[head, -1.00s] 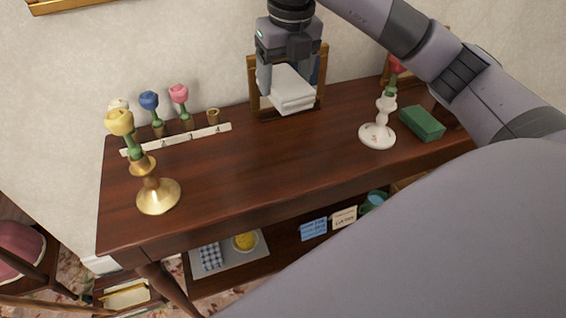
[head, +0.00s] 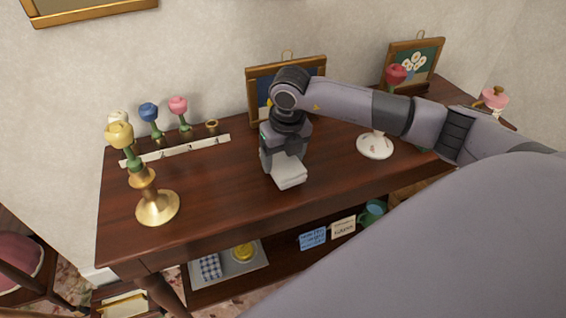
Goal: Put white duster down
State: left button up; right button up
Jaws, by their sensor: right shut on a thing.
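The white duster (head: 289,171) is a small folded-looking white block. My right gripper (head: 284,160) is shut on it from above, over the middle of the dark wooden table (head: 220,185). The duster is low, at or close to the tabletop; I cannot tell whether it touches. My right arm comes in from the right and covers part of the table and the picture behind. My left gripper is not in view.
A brass candlestick (head: 157,207) with a yellow rose stands at the left. A white numbered rack (head: 185,150) with flowers is at the back left. A white candlestick (head: 375,147) stands to the right, near framed pictures (head: 411,62). A lower shelf holds a tray (head: 262,262) and cards (head: 313,238).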

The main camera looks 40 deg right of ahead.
aim_at(281, 162)
jog(key=shift+f, duration=1.2)
jog(key=o, duration=0.9)
jog(key=shift+o, duration=0.2)
jog(key=shift+f, duration=0.1)
jog(key=r, duration=0.4)
jog(key=s+r+b, duration=0.1)
jog(key=r, duration=0.2)
jog(key=shift+a, duration=0.4)
